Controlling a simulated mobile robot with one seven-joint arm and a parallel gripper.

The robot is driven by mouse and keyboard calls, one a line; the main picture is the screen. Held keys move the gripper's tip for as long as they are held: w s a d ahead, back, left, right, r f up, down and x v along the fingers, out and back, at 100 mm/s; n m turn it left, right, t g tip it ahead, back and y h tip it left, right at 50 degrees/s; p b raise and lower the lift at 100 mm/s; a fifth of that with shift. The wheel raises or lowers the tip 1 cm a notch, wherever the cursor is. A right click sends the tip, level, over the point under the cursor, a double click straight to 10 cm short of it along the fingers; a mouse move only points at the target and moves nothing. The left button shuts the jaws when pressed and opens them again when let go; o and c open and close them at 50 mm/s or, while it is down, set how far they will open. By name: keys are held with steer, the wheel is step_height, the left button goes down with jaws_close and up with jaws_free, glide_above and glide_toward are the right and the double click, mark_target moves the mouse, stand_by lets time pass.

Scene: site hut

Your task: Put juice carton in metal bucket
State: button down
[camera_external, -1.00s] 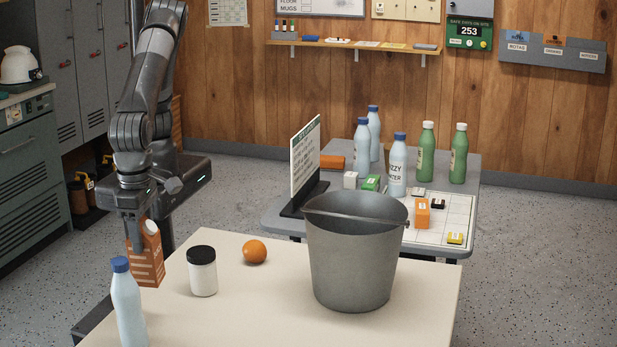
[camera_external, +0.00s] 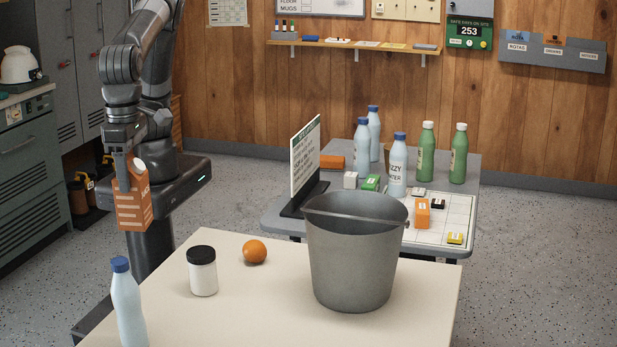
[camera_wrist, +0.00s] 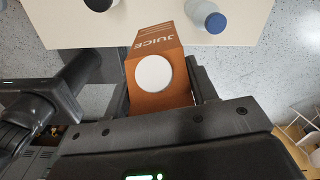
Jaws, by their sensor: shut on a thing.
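The orange juice carton (camera_external: 134,207) with a white cap is held by my gripper (camera_external: 121,178) at the left, raised above the level of the near table and off its back-left side. In the wrist view the carton (camera_wrist: 160,55) sits between the two fingers (camera_wrist: 160,92), its white cap toward the camera and the word JUICE readable. My gripper is shut on it. The grey metal bucket (camera_external: 352,265) stands upright on the near table, well to the right of the carton. Its handle lies across the rim. The bottom inside is hidden.
On the near table (camera_external: 260,310) stand a blue-capped bottle (camera_external: 128,308), a white jar with a black lid (camera_external: 202,272) and an orange (camera_external: 255,251), all left of the bucket. Behind is a grey table (camera_external: 275,217) with a sign (camera_external: 305,157) and several bottles.

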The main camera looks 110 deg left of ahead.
steer(key=w+a+n, duration=0.2)
steer(key=w+a, duration=0.6)
steer(key=w, duration=0.4)
steer(key=w+a+n, duration=0.2)
steer(key=w+a, duration=0.5)
steer(key=w, duration=0.4)
steer(key=w+a+n, duration=0.2)
steer(key=w+a, duration=0.6)
steer(key=w, duration=0.4)
step_height(320, 180, down, 21)
steer(key=shift+a+f, duration=0.2)
steer(key=shift+a, duration=0.15)
steer(key=shift+f, duration=0.2)
steer(key=c, duration=0.6)
jaws_free()
